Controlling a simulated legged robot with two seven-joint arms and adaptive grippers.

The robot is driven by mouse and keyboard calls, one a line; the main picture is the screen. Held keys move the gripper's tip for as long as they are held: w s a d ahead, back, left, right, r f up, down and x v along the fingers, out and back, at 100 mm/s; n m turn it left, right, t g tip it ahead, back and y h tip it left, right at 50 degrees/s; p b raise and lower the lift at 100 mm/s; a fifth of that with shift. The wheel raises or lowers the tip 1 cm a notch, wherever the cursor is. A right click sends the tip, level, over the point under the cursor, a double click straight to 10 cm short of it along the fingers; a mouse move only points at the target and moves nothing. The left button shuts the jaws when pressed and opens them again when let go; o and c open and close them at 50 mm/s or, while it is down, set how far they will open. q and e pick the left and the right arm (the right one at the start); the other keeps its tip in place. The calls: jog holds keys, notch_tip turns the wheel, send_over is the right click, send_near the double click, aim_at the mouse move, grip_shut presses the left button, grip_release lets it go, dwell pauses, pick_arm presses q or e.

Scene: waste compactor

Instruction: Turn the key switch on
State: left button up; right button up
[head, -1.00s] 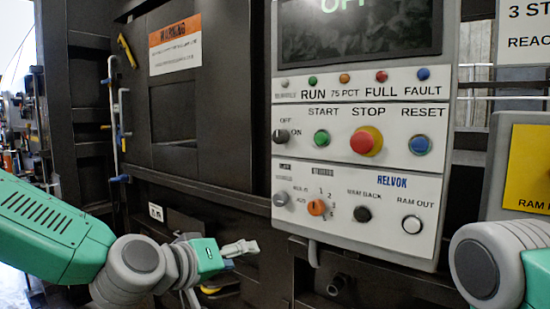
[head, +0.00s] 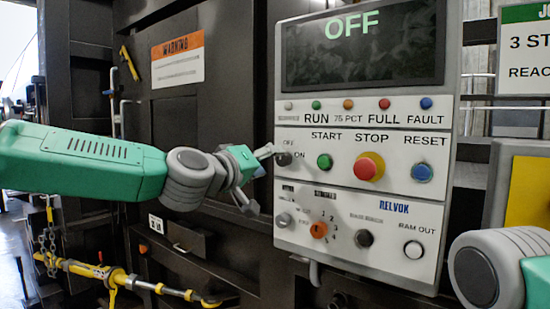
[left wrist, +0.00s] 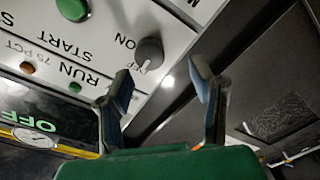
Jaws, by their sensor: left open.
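The key switch (head: 284,158) is a dark grey knob at the left of the panel's START row, between small OFF and ON labels. My left gripper (head: 258,180) is open at the panel's left edge, one finger tip close to the knob in the head view. In the left wrist view the key switch (left wrist: 149,52) lies just beyond the open left gripper (left wrist: 160,78), nearer the left finger. Nothing is between the fingers. The display (head: 362,50) reads OFF. My right gripper is out of view.
The START button (head: 324,161), STOP button (head: 369,167) and RESET button (head: 422,172) sit right of the switch. An orange selector (head: 319,230) and a grey knob (head: 284,220) are below. Dark compactor wall lies left of the panel.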

aim_at(280, 161)
pick_arm(q)
jog(key=w+d, duration=0.2)
jog(key=d, duration=0.1)
jog(key=shift+w, duration=0.1)
jog(key=shift+w+d, duration=0.1)
jog(key=shift+d, duration=0.55)
jog(key=shift+a, duration=0.25)
jog(key=shift+c, duration=0.5)
jog(key=shift+w+a, duration=0.1)
jog(key=shift+a, duration=0.4)
jog(key=c, duration=1)
jog(key=shift+d, duration=0.1)
jog(key=shift+c, duration=0.2)
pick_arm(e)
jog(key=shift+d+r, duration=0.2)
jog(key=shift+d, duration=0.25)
